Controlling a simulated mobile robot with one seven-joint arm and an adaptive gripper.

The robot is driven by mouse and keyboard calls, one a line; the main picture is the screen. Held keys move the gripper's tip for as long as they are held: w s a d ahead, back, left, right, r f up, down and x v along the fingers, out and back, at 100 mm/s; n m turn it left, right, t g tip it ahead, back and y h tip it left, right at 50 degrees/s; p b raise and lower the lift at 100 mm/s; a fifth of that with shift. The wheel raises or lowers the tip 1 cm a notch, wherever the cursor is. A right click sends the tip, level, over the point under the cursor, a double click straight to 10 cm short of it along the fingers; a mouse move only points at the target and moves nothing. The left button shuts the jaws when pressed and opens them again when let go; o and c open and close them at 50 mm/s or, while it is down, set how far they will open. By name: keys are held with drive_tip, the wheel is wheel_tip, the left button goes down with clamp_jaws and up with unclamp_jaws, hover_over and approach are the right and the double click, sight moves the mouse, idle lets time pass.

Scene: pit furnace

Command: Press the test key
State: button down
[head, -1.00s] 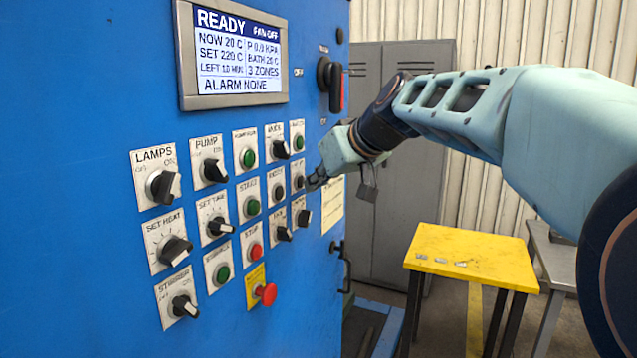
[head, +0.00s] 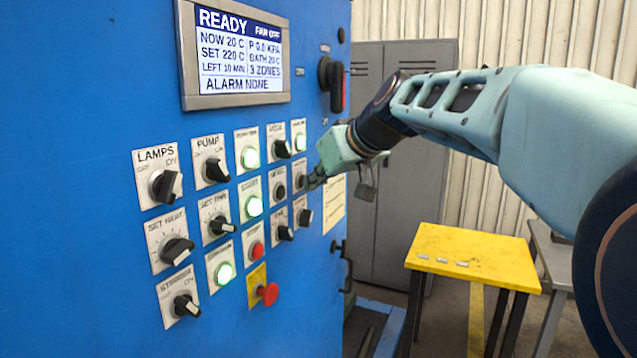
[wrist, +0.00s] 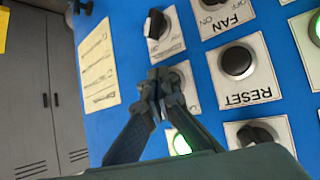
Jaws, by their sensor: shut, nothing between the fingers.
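The control panel (head: 95,260) is a blue face with rows of labelled knobs and keys. My gripper (head: 314,183) is at its right-hand column, fingers together and empty. In the wrist view the fingertips (wrist: 167,82) are over a plate (wrist: 190,88) beside the black RESET key (wrist: 238,62). They appear to touch the key on that plate, which they mostly hide along with its label, so I cannot read whether it says test. Several green keys glow, among them the START key (head: 253,206). The display (head: 240,50) reads READY, ALARM NONE.
A red mushroom button (head: 267,293) stands out low on the panel. A rotary switch (head: 330,80) is on the upper right. A yellow table (head: 470,255) stands right of the panel, with grey lockers (head: 405,190) behind. Knobs surround my fingertips closely.

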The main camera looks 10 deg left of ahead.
drive_tip(key=shift+s+d+b, duration=0.25)
drive_tip(key=shift+d+b, duration=0.2)
drive_tip(key=shift+d, duration=0.25)
drive_tip(key=d+b, duration=0.1)
drive_tip(key=s+d+b, duration=0.1)
drive_tip(key=d, duration=0.2)
drive_tip(key=shift+s+d+b, duration=0.35)
drive_tip(key=shift+b, duration=0.05)
idle(0.3)
